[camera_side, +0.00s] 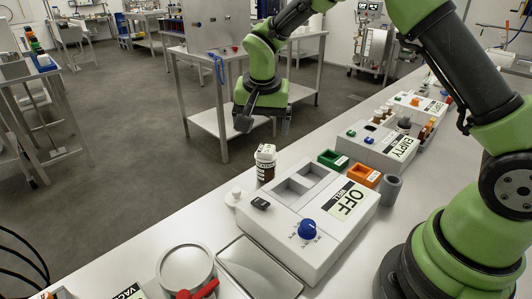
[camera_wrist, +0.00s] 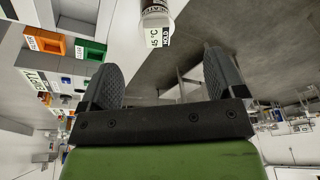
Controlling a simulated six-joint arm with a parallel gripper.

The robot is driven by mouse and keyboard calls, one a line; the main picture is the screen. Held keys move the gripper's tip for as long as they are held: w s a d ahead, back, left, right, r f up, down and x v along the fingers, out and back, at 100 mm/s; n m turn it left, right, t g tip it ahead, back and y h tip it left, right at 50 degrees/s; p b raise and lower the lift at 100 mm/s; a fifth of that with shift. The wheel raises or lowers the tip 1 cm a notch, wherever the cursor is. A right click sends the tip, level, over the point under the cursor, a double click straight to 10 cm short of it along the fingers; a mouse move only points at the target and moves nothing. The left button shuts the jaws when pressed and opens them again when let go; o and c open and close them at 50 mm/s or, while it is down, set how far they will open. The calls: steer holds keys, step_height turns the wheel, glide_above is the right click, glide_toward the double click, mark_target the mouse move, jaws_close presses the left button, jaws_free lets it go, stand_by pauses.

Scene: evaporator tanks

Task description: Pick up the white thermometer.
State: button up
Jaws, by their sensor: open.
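My gripper (camera_side: 264,122) is open and empty, in the air past the far edge of the bench. It also shows in the wrist view (camera_wrist: 162,72), its two dark ribbed fingers wide apart with nothing between them. I cannot pick out a white thermometer for certain. A small white upright piece on a round white base (camera_side: 236,195) stands at the left of the grey box in the side view, below my gripper; I cannot tell if it is the thermometer. A brown bottle with a white cap (camera_side: 265,162) stands beside it, and its label shows in the wrist view (camera_wrist: 156,32).
A grey box marked OFF (camera_side: 348,201) with a blue knob (camera_side: 308,230) fills the near bench. Green (camera_side: 333,159) and orange (camera_side: 364,175) bins, a grey cup (camera_side: 390,190) and a box marked EMPTY (camera_side: 400,148) stand behind. A tray (camera_side: 258,267) lies in front.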

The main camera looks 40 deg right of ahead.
mark_target(266, 149)
steer(key=w+d+f, duration=0.1)
steer(key=f, duration=0.2)
steer(key=d+f+m+h, duration=0.1)
steer(key=f, duration=0.2)
steer(key=w+d+f+h, duration=0.1)
steer(key=f, duration=0.2)
steer(key=shift+w+d+f+m, duration=0.35)
steer(key=shift+d+m, duration=0.05)
steer(key=c, duration=1.1)
steer(key=shift+o, duration=0.2)
step_height(266, 149, up, 9)
steer(key=shift+r, duration=0.15)
